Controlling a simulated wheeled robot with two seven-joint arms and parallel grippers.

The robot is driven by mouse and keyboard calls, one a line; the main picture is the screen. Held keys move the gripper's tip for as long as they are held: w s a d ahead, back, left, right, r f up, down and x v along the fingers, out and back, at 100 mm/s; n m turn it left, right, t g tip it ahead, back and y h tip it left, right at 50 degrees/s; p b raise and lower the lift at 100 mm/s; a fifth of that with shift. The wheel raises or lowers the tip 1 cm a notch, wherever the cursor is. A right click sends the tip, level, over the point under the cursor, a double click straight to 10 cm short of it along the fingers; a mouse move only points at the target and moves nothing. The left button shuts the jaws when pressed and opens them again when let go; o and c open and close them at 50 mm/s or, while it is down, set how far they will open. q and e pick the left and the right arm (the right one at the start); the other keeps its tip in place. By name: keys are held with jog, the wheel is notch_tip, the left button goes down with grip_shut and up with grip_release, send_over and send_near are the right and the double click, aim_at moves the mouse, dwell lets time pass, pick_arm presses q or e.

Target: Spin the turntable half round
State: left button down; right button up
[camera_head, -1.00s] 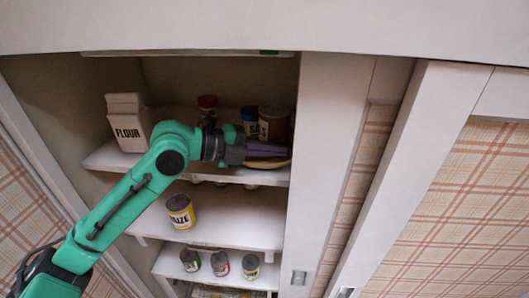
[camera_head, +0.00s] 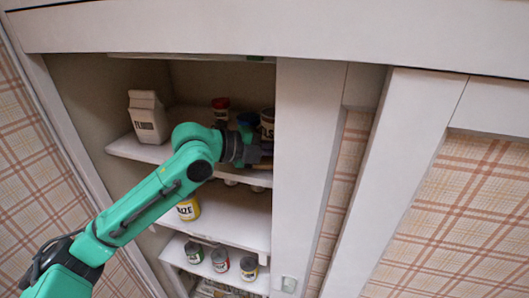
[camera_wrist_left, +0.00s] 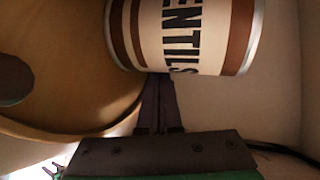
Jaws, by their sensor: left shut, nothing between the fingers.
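The turntable is a round tan wooden tray on the upper cupboard shelf. It fills the left of the left wrist view (camera_wrist_left: 85,95), with its curved rim below; in the head view my arm mostly hides it. A brown and cream lentils can (camera_wrist_left: 190,35) stands at its edge, and shows partly in the head view (camera_head: 267,121). A red-capped jar (camera_head: 221,104) and a blue-topped container (camera_head: 247,119) are beside it. My left gripper (camera_head: 262,152) is shut and empty, its fingers (camera_wrist_left: 158,90) by the can's base and the tray's rim; contact is unclear. My right gripper is not in view.
A flour carton (camera_head: 148,118) stands left on the same shelf. A yellow-labelled can (camera_head: 188,209) is on the middle shelf, with several small cans on the lower shelf (camera_head: 262,284). A white cupboard panel (camera_head: 301,170) closes off the right side near my gripper.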

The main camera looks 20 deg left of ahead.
pick_arm(q)
jog(key=shift+w+d, duration=0.2)
jog(key=shift+w, duration=0.15)
jog(key=shift+w+d+p, duration=0.15)
jog(key=shift+w+p, duration=0.1)
jog(key=shift+p, duration=0.05)
dwell(0.6)
